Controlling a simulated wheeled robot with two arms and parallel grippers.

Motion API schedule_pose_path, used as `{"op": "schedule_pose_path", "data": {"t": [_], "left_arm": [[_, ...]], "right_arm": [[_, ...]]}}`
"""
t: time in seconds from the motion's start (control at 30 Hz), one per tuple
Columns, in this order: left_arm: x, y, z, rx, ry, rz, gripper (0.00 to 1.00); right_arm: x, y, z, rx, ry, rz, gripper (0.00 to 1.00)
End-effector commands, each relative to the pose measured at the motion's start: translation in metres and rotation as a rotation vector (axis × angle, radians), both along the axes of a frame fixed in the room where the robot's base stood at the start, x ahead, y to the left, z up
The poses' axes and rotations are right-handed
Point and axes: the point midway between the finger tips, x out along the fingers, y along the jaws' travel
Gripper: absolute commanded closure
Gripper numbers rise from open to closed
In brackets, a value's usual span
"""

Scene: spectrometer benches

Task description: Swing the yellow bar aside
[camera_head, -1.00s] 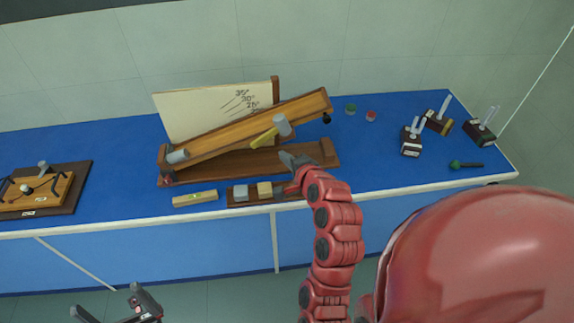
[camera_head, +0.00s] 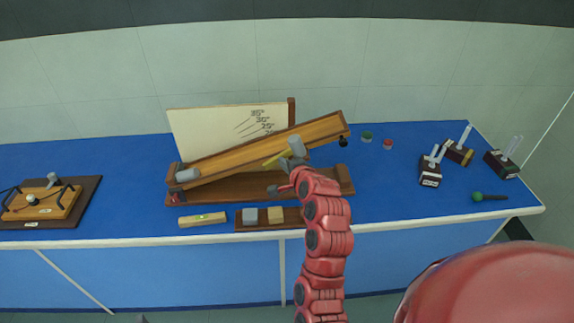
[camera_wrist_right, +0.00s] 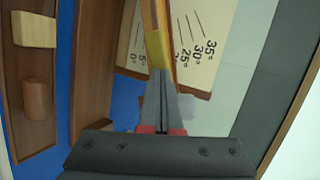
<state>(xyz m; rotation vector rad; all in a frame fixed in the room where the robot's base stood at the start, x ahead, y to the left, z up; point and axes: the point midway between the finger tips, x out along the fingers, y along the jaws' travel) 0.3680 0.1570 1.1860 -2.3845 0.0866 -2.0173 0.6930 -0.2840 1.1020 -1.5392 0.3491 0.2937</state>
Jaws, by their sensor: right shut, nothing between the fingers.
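The yellow bar (camera_head: 275,159) lies slantwise across the side of the tilted wooden ramp (camera_head: 240,148), just below a grey cylinder (camera_head: 296,146). It also shows in the right wrist view (camera_wrist_right: 158,52), straight ahead of the fingers. My right gripper (camera_head: 288,163) is at the bar's right part, in front of the ramp. In the right wrist view its fingers (camera_wrist_right: 160,80) are shut and empty, with the tips at the bar's near end; whether they touch it I cannot tell. Only a dark sliver of my left gripper (camera_head: 143,319) shows at the bottom edge.
An angle board (camera_head: 210,135) stands behind the ramp. A second grey cylinder (camera_head: 187,175) is at the ramp's low end.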

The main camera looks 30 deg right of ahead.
Motion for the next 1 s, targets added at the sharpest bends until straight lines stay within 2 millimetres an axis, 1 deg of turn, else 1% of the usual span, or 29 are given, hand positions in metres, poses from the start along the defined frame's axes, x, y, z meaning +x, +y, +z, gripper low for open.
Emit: {"op": "schedule_pose_path", "data": {"t": [0.37, 0.5, 0.6, 0.87, 1.0], "left_arm": [[0.000, 0.000, -0.001, 0.000, 0.000, 0.000, 0.00], [0.000, 0.000, -0.011, 0.000, 0.000, 0.000, 0.00], [0.000, 0.000, -0.012, 0.000, 0.000, 0.000, 0.00], [0.000, 0.000, -0.010, 0.000, 0.000, 0.000, 0.00], [0.000, 0.000, -0.011, 0.000, 0.000, 0.000, 0.00]], "right_arm": [[0.002, 0.000, -0.002, 0.001, 0.000, 0.000, 1.00], [0.013, 0.002, -0.006, 0.003, -0.001, 0.001, 1.00], [0.017, 0.003, -0.004, 0.000, -0.001, 0.001, 1.00], [0.017, 0.003, -0.004, 0.000, 0.000, 0.000, 1.00], [0.011, 0.003, -0.004, 0.001, 0.000, 0.001, 1.00]]}}
